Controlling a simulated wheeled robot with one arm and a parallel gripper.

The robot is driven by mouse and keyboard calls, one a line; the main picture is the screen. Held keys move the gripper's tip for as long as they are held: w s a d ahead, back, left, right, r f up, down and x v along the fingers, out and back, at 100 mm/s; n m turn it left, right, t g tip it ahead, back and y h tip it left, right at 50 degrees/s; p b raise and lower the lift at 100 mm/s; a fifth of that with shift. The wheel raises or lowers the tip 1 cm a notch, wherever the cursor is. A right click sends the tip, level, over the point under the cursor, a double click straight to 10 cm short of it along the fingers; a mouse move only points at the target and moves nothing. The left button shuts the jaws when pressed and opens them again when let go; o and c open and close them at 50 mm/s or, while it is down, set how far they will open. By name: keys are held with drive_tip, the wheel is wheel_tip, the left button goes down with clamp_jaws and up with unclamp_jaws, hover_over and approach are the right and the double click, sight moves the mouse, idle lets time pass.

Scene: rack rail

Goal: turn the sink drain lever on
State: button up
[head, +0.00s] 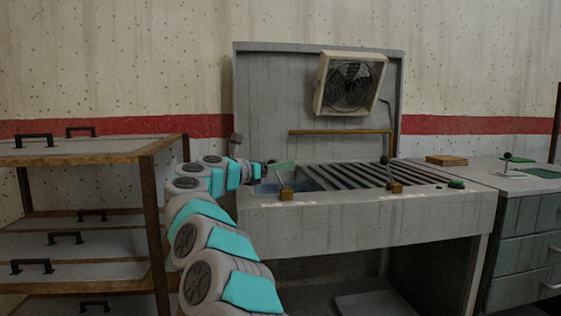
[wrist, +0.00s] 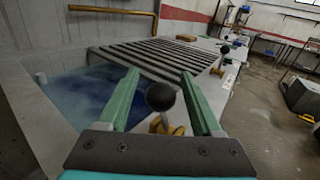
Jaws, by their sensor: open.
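The lever nearest the water basin has a black ball knob (wrist: 160,96), a thin grey stem (head: 281,180) and a brass base (head: 286,194) on the sink's front ledge. In the head view its stem leans up and to the left. My gripper (wrist: 160,73) is open, with one green finger on each side of the knob in the wrist view. I cannot tell whether the fingers touch it. In the head view my gripper (head: 283,166) is at the top of this lever and partly hides the knob. The sink (head: 350,222) holds blue water (wrist: 75,95) on its left side.
A second lever (head: 388,172) stands farther right on the ledge; it also shows in the wrist view (wrist: 222,58). Dark slats (head: 345,173) cover the sink's right part. A brass pipe (head: 345,132) runs above. A shelf unit (head: 150,200) stands left, drawers (head: 525,240) right.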

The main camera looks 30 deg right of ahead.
drive_tip(key=shift+w+d, duration=0.15)
drive_tip(key=shift+d, duration=0.3)
clamp_jaws()
idle(1.1)
